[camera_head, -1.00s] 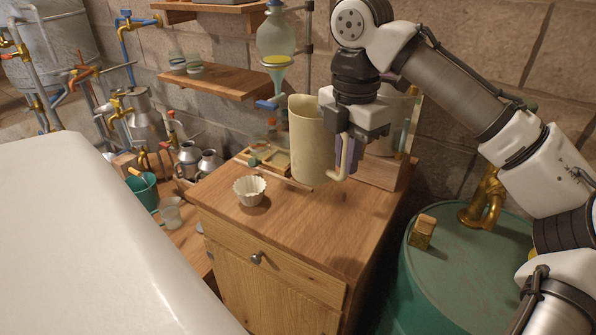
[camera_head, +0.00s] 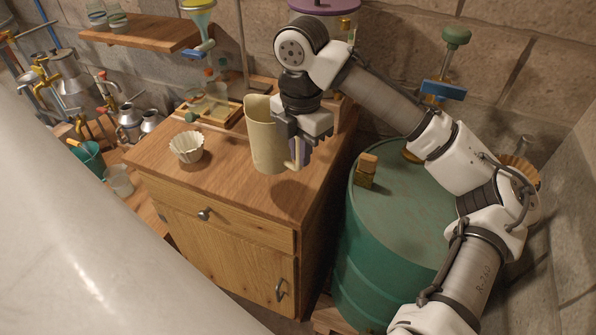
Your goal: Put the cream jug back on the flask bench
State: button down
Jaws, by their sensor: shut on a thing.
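The cream jug (camera_head: 264,136) is tall and upright, with its handle on the right. My gripper (camera_head: 297,150) is shut on the jug at its handle side; the fingers are partly hidden by the handle and the gripper body. The wooden cabinet with a drawer and door, which looks like the flask bench (camera_head: 226,186), is under the jug. The jug's base is over the right part of its top, with a dark shadow close by. I cannot tell whether the base touches the wood.
A fluted cream bowl (camera_head: 187,147) stands on the bench left of the jug. A wooden tray with glassware (camera_head: 215,106) lies behind it. A green drum (camera_head: 392,215) stands close on the right. A large white surface (camera_head: 90,240) fills the lower left. The bench's front right top is clear.

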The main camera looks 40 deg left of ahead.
aim_at(301, 171)
jog(key=shift+f, duration=3.6)
jog(key=shift+f, duration=0.1)
jog(key=shift+f, duration=0.1)
jog(key=c, duration=1.5)
grip_release()
jog(key=shift+o, duration=0.2)
